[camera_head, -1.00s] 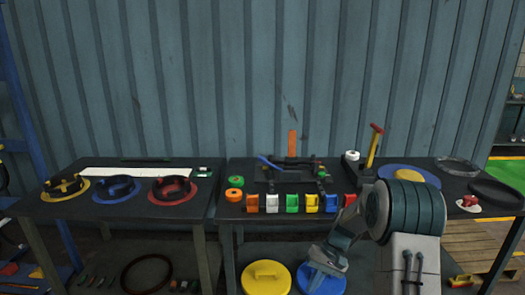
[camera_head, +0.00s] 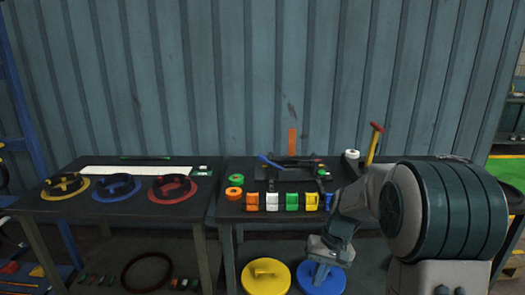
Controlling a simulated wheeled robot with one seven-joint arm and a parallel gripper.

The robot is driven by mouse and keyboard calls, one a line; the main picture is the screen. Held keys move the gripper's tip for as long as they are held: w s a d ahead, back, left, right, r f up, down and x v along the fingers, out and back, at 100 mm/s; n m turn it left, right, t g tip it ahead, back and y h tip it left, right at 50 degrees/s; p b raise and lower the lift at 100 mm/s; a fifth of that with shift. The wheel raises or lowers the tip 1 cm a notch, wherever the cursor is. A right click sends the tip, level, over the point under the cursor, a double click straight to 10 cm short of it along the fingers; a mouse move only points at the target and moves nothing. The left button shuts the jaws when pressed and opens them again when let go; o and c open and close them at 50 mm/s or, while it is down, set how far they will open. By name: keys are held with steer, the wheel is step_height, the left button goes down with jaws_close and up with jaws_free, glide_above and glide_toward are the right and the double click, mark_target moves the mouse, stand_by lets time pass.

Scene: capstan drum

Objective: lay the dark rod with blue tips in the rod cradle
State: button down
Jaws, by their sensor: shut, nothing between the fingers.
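I cannot surely pick out the dark rod with blue tips. A slanted blue bar (camera_head: 269,162) and a thin dark bar (camera_head: 296,159) lie at the back of the middle table, on or by a low black fixture (camera_head: 290,175). I cannot tell whether this fixture is the rod cradle. My gripper (camera_head: 323,254) hangs low in front of the middle table, over the blue disc (camera_head: 309,281) on the lower shelf. It is shut and empty, small in the picture, with its fingertips hard to make out.
Several coloured blocks (camera_head: 272,201) line the table's front edge. Orange and green rings (camera_head: 234,187) sit left of them. Yellow, blue and red rings (camera_head: 173,189) lie on the left table. A yellow disc (camera_head: 266,277) is on the lower shelf. My arm hides much of the right side.

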steer(key=s+r+t+h, duration=0.1)
steer(key=s+r, duration=0.3)
steer(key=s, duration=0.5)
steer(key=s+r+t+h, duration=0.2)
steer(key=s+r+t, duration=0.1)
steer(key=s, duration=0.5)
steer(key=shift+s+d+r, duration=0.2)
steer(key=shift+s+r, duration=0.2)
steer(key=shift+r, duration=0.45)
steer(key=c, duration=2.1)
jaws_free()
steer(key=shift+s, duration=0.25)
steer(key=shift+c, duration=0.2)
steer(key=o, duration=0.8)
steer(key=shift+s+d, duration=0.1)
steer(key=shift+s, duration=0.05)
steer(key=shift+c, duration=0.3)
